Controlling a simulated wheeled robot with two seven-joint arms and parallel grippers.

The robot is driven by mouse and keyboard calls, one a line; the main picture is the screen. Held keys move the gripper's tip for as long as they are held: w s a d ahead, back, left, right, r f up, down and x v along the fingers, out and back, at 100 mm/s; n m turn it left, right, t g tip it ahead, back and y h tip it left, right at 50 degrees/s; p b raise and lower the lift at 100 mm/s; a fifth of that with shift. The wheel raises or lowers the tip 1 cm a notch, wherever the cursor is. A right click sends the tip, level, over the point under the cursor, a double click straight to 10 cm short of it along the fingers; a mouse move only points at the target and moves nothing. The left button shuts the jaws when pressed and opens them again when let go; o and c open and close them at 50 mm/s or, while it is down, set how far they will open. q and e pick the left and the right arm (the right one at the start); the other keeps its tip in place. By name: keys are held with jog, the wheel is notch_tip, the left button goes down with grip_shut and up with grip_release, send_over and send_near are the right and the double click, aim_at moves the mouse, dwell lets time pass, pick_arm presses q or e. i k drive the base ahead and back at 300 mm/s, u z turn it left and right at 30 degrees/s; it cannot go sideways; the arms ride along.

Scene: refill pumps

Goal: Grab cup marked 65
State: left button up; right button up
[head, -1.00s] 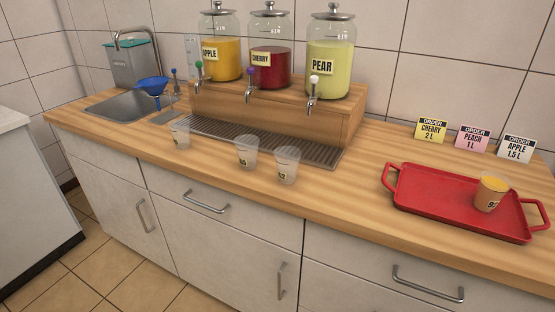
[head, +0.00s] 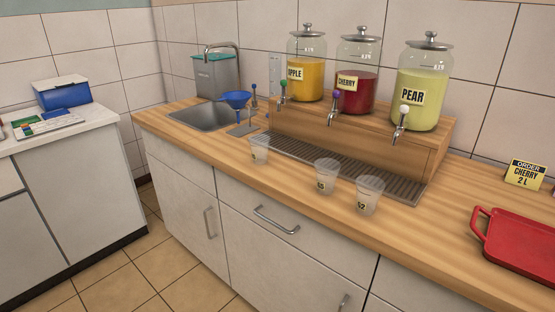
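Three clear, empty-looking cups stand upright along the front of the wooden counter in the head view. The right cup (head: 369,193) has a label that seems to end in 2. The left cup (head: 260,149) has a label too small to read. Neither of my grippers is in view.
Apple (head: 307,74), cherry (head: 356,89) and pear (head: 421,94) dispensers stand on a wooden stand behind a drip grate (head: 345,170). A sink (head: 207,115) and blue funnel (head: 236,99) are at left. A red tray (head: 520,245) is at right.

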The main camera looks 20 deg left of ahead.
aim_at(326, 178)
jog(key=u, duration=0.35)
jog(key=i, duration=0.55)
jog(key=z, duration=2.05)
